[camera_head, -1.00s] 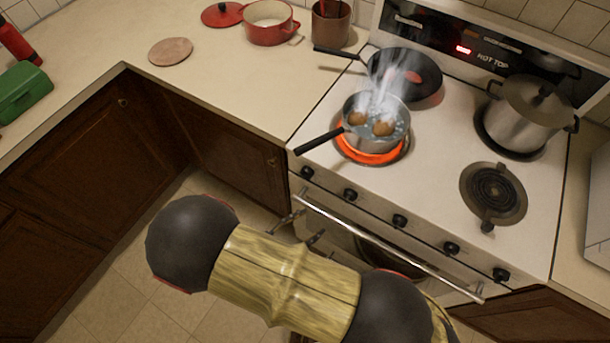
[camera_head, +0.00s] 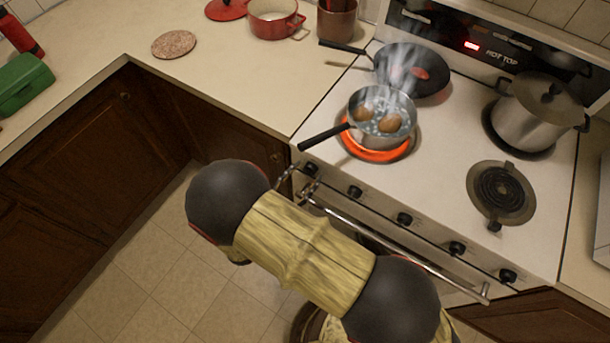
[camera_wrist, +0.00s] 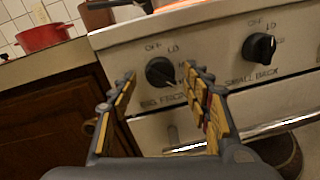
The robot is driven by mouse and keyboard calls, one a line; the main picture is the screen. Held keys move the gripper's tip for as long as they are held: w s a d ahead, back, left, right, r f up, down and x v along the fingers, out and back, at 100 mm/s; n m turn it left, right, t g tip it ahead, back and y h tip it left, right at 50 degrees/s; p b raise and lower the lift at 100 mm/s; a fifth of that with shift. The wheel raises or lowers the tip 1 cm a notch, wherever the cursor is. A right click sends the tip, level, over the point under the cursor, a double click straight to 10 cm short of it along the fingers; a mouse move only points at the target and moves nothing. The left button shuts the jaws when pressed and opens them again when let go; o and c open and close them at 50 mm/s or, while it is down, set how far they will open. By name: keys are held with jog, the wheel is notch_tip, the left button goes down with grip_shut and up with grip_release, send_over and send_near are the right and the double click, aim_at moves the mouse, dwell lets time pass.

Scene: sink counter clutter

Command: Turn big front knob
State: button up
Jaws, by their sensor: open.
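The big front knob (camera_wrist: 160,71) is black and round, on the stove's front panel, with "OFF" and "LO" marks above it and a partly covered "BIG FRONT" label below. In the wrist view it appears between the fingertips of my gripper (camera_wrist: 158,78), which is open and empty. I cannot tell how far the tips are from the panel. In the head view this leftmost knob (camera_head: 310,169) is beside my gripper (camera_head: 293,181), much of which is hidden by my arm. The front burner (camera_head: 378,152) glows orange under a steaming saucepan (camera_head: 384,118).
The small back knob (camera_wrist: 259,47) is to the right on the panel. The oven handle (camera_head: 400,245) runs below the knobs. A frying pan (camera_head: 425,70) and a lidded pot (camera_head: 535,112) stand on the stove.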

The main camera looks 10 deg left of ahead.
jog(key=shift+w+d, duration=0.15)
jog(key=shift+w, duration=0.15)
jog(key=shift+c, duration=0.6)
jog(key=c, duration=1)
jog(key=shift+r, duration=0.1)
jog(key=shift+c, duration=0.2)
jog(key=n+p, duration=0.7)
jog(key=n, duration=0.3)
jog(key=shift+t+p, duration=0.35)
jog(key=shift+t, duration=0.05)
jog(key=o, duration=1.2)
jog(key=shift+s+d, duration=0.1)
jog(key=shift+c, duration=0.2)
